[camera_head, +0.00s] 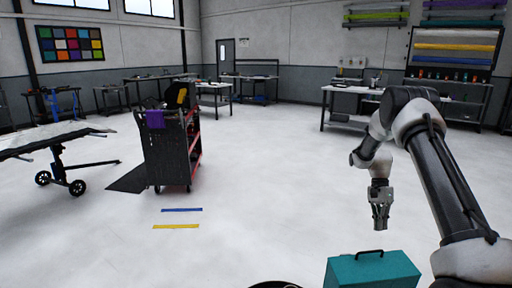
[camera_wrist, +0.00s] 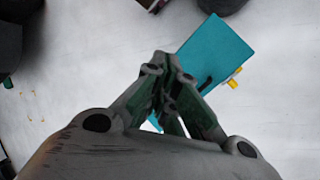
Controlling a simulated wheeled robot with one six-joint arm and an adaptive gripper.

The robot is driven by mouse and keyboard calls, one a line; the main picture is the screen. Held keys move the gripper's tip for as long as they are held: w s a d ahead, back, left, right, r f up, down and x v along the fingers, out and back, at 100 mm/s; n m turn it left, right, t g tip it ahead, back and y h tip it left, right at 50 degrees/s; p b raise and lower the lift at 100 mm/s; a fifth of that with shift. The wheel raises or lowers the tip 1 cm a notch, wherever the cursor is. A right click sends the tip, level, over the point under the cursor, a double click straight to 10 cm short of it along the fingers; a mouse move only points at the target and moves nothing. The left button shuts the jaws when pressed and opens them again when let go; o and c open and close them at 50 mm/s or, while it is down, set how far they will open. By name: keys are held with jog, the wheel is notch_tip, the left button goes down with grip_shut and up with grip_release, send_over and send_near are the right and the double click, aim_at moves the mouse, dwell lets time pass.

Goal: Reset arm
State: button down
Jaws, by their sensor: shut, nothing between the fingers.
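My gripper (camera_head: 380,226) hangs pointing down at the right of the head view, shut and empty above the floor, held by my bent arm. In the wrist view its fingers (camera_wrist: 165,62) meet at their tips with nothing between them. A teal toolbox (camera_head: 372,270) with a dark handle sits at the bottom of the head view, its lower part cut off. It also shows in the wrist view (camera_wrist: 215,52), beyond the fingers and partly hidden by them.
A dark tool cart (camera_head: 168,150) with a purple cloth stands left of centre. A wheeled stand with a light panel (camera_head: 50,138) is at far left. Blue (camera_head: 182,210) and yellow (camera_head: 176,226) strips lie on the floor. Workbenches (camera_head: 350,105) line the back. The middle floor is clear.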

jog(key=s+a+r+n+t, duration=0.1)
jog(key=s+a+r+n, duration=0.1)
jog(key=s+r+n, duration=0.5)
jog(key=s+a+r+n+t, duration=0.1)
jog(key=s+a+r, duration=0.25)
jog(key=r, duration=0.75)
jog(key=s+a+r+n+t, duration=0.2)
jog(key=s+r, duration=0.5)
jog(key=s, duration=0.4)
jog(key=s+a+r+n+t, duration=0.2)
jog(key=s+r+t, duration=0.3)
jog(key=s+r, duration=0.3)
jog(key=s, duration=0.4)
jog(key=shift+a+n+t, duration=0.3)
jog(key=shift+s+r, duration=0.1)
jog(key=shift+s, duration=0.05)
